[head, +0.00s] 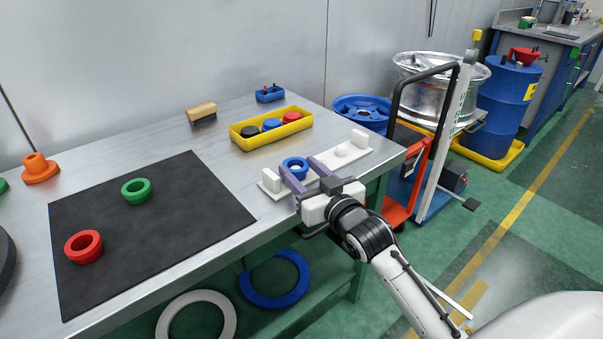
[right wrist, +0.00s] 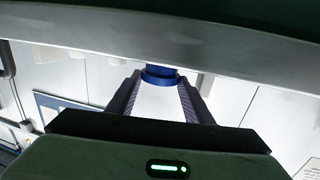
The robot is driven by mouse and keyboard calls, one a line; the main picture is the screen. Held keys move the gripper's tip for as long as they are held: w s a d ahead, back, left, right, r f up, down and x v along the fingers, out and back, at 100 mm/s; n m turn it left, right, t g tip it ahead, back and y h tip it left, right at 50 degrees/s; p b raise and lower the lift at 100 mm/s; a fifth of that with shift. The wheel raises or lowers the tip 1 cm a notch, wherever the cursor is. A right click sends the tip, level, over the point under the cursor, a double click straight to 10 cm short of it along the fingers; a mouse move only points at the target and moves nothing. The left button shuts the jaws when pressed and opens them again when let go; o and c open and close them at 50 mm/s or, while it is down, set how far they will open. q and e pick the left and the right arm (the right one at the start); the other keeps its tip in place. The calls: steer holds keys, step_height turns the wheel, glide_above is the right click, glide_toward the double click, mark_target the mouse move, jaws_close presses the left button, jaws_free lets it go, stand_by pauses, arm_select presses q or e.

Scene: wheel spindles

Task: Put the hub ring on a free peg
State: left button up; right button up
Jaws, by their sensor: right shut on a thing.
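A blue hub ring (head: 294,162) is between the fingers of my right gripper (head: 298,166), which is shut on it. The ring also shows between the fingertips in the right wrist view (right wrist: 160,82). It is over the left part of a white rack (head: 268,188) near the table's front edge. A white peg (head: 342,150) stands bare on the right part of the rack. Whether a peg is under or inside the blue ring, I cannot tell. A green ring (head: 137,198) and a red ring (head: 71,248) lie on a black mat (head: 200,215). My left gripper is not in view.
A yellow tray (head: 287,136) with black, blue and red round parts stands behind the rack. A brush (head: 202,113) and a small blue box (head: 270,97) are at the back. An orange part (head: 38,168) stands at the left.

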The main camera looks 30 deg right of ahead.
steer(key=o, duration=0.7)
steer(key=shift+f, duration=0.15)
steer(key=shift+s, duration=0.15)
steer(key=s+a, duration=0.1)
steer(key=s, duration=1)
steer(key=s+a+f+n+g+y, duration=0.1)
steer(key=s+a+f+g, duration=0.2)
steer(key=f, duration=0.6)
steer(key=s+a+f+n+g+y, duration=0.1)
steer(key=s+a+f+g+y, duration=0.1)
steer(key=s+a+f, duration=0.5)
steer(key=s+a+f+n+g+y, duration=0.1)
steer(key=s+a+f+g, duration=0.2)
steer(key=s+a+f, duration=0.3)
steer(key=shift+a+f+n+g+y+p, duration=0.15)
steer(key=shift+a+f, duration=0.3)
steer(key=shift+f, duration=0.35)
steer(key=shift+a+f+n+g+y+p, duration=0.1)
steer(key=shift+a+f, duration=0.4)
steer(key=shift+f, duration=0.3)
steer(key=shift+a+f+n+g+y+p, duration=0.15)
steer(key=shift+a+f, duration=0.3)
steer(key=shift+f, duration=0.35)
